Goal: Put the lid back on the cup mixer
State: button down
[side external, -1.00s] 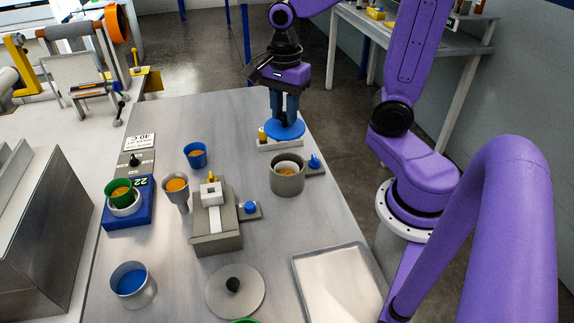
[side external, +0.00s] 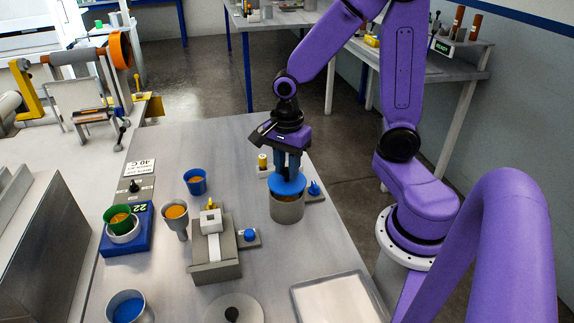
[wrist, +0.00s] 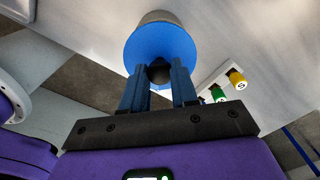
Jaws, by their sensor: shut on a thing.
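My gripper (side external: 287,164) is shut on the dark knob of the round blue lid (side external: 290,184). The cup mixer (side external: 287,210), a grey cylinder, stands directly below. The lid is over the mixer's mouth, and a strip of orange still shows under its front edge, so it looks slightly raised or tilted. In the wrist view my gripper (wrist: 159,75) holds the lid (wrist: 160,42) by the dark knob, with the mixer's grey wall (wrist: 158,16) partly showing beyond it. Most of the mixer's opening is hidden by the lid.
A blue knob (side external: 314,188) sits right beside the mixer. A yellow button (side external: 262,161) stands behind it on a pale base. A grey fixture (side external: 214,250), a blue cup (side external: 195,182) and a metal cup (side external: 176,218) stand left. A tray (side external: 338,299) lies at front right.

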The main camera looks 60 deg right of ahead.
aim_at(287, 169)
jog(key=shift+f, duration=0.6)
jog(key=c, duration=0.9)
grip_release()
jog(key=shift+o, duration=0.2)
notch_tip(287, 169, up, 12)
jog(key=r, duration=0.1)
jog(key=s+a+f+n, duration=0.3)
jog(key=s+n, duration=0.4)
jog(key=n, duration=0.8)
jog(key=s+a+f+n, duration=0.3)
jog(key=s+n, duration=0.4)
jog(key=n, duration=0.8)
jog(key=shift+s+a+n, duration=0.3)
jog(key=shift+s+a, duration=0.05)
jog(key=shift+s, duration=0.05)
